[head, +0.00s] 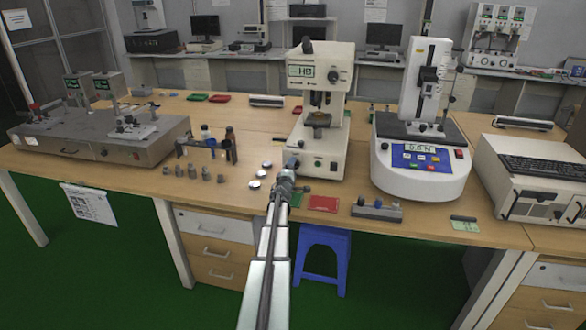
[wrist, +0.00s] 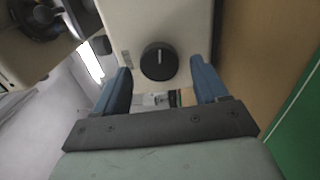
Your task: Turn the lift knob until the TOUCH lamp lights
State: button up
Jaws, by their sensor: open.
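The white HB hardness tester (head: 334,115) stands on the bench in the middle of the head view. In the wrist view, a round black knob (wrist: 159,62) with a white pointer line sits on its pale side wall; this looks like the lift knob. My gripper (wrist: 161,68) is open, with one blue finger on each side of the knob and visible gaps between. In the head view my gripper (head: 290,166) is at the tester's lower left and hides the knob. A green button (head: 318,165) shows on the tester's base. I cannot make out a TOUCH lamp.
A white force-test stand (head: 421,170) is right of the tester. Several small metal weights (head: 192,173) and pale discs (head: 254,183) lie left of my gripper. A red pad (head: 323,204) and a grey block (head: 377,209) lie near the bench's front edge.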

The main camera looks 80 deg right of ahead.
jog(key=a, duration=1.1)
jog(key=shift+a, duration=0.35)
